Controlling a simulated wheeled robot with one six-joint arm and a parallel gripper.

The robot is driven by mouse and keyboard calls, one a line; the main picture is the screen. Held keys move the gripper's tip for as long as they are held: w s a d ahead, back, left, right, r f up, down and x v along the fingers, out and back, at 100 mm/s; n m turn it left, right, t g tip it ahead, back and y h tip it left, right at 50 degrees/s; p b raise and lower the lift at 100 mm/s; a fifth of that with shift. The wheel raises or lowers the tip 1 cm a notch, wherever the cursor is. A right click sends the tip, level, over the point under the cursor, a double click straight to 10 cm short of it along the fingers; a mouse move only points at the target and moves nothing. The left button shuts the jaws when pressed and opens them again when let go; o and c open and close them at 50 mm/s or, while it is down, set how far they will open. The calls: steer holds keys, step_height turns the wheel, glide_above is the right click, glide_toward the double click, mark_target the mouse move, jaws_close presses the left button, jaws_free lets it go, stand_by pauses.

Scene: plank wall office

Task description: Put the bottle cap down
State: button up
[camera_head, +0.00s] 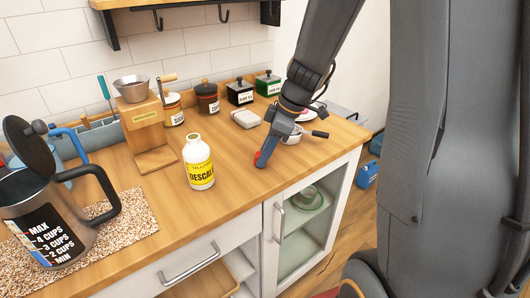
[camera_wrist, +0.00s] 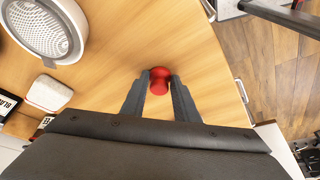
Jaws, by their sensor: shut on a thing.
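The red bottle cap (camera_wrist: 160,80) is between the fingertips of my gripper (camera_wrist: 160,86) in the wrist view. My gripper is shut on it. I cannot tell whether the cap touches the counter. The white bottle (camera_head: 198,162) with a yellow label stands upright and uncapped on the counter, apart from my gripper.
A strainer (camera_wrist: 45,28) and a pale square block (camera_wrist: 48,92) lie beyond my gripper. Several jars, including a dark one (camera_head: 207,98), line the back wall. A wooden stand (camera_head: 147,130) and a kettle (camera_head: 55,205) are at left. The counter between bottle and gripper is clear.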

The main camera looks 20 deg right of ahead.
steer(key=shift+f, duration=0.15)
steer(key=o, duration=1)
steer(key=shift+d+r, duration=0.1)
steer(key=shift+r, duration=0.35)
steer(key=b+v, duration=0.1)
steer(key=v, duration=0.9)
steer(key=s+a+f+m+g+h, duration=0.1)
steer(key=s+a+f+m+h, duration=0.3)
steer(key=s+f+m, duration=0.8)
steer(key=s+a, duration=0.1)
steer(key=s, duration=0.2)
steer(key=shift+f+m+g, duration=0.2)
steer(key=shift+m+g, duration=0.1)
steer(key=shift+g, duration=0.1)
